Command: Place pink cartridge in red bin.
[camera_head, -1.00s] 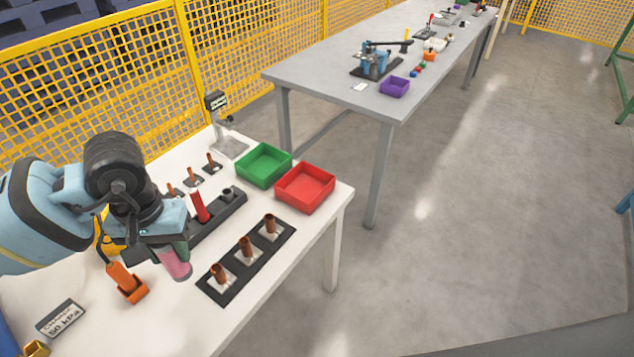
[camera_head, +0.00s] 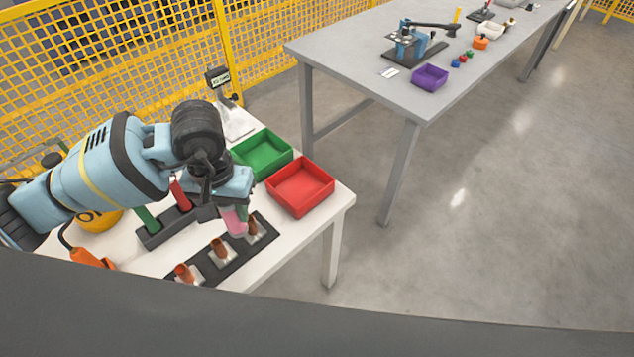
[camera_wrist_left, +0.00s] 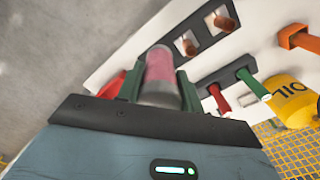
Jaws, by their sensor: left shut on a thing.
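The pink cartridge (camera_head: 235,222) is held upright in my left gripper (camera_head: 236,208), above the table near the black strip. In the left wrist view the pink cartridge (camera_wrist_left: 160,75) sits between the two green fingers of my left gripper (camera_wrist_left: 158,88). The red bin (camera_head: 301,187) is open and looks empty, just right of the gripper. A small part of a red thing, likely the bin, shows beside a finger in the wrist view. My right gripper is not in view.
A green bin (camera_head: 262,153) stands behind the red bin. A black strip (camera_head: 222,262) with copper-coloured posts lies in front. A dark rack (camera_head: 163,233) holds a red and a green cartridge. A grey table (camera_head: 345,52) stands farther back.

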